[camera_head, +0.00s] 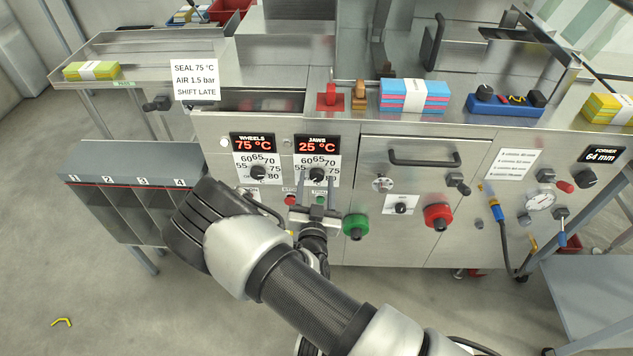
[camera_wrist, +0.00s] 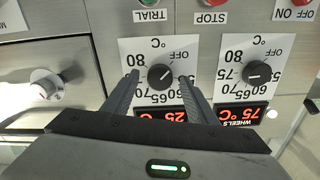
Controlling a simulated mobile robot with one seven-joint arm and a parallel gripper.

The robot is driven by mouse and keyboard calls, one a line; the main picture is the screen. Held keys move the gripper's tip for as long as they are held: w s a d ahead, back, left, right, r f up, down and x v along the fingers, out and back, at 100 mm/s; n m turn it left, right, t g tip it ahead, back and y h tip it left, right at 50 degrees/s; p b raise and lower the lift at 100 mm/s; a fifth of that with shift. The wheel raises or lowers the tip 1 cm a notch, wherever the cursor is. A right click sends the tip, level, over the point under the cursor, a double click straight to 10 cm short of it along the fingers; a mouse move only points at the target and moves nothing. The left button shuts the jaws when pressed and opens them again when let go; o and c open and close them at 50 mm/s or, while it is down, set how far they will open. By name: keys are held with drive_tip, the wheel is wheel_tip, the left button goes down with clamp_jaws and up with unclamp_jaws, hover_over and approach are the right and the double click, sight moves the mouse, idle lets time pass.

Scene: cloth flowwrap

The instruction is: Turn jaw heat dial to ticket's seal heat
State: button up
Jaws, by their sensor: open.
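The ticket (camera_head: 195,79) is a white card at the left of the machine's top edge and reads SEAL 75 °C, AIR 1.5 bar, SHIFT LATE. The jaw heat dial (camera_head: 317,174) is a black knob on a white scale plate below the JAWS display (camera_head: 317,145), which reads 25 °C. In the wrist view the dial (camera_wrist: 161,75) lies between the fingertips, its white pointer slanting up and right, toward OFF. My gripper (camera_head: 316,190) is open, its two fingers on either side of the dial; it also shows in the wrist view (camera_wrist: 162,80). I cannot tell whether they touch it.
The wheels dial (camera_head: 258,172), beside the jaw dial, has a display (camera_head: 252,142) reading 75 °C. A green button (camera_head: 355,226) and a red button (camera_head: 438,216) stick out to the right of my gripper. A grey slotted rack (camera_head: 120,160) stands at the left.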

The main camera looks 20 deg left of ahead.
drive_tip(key=shift+w+a, duration=0.1)
drive_tip(key=shift+w, duration=0.45)
drive_tip(key=c, duration=1.1)
drive_tip(key=shift+r+m, duration=0.1)
drive_tip(key=shift+m, duration=0.2)
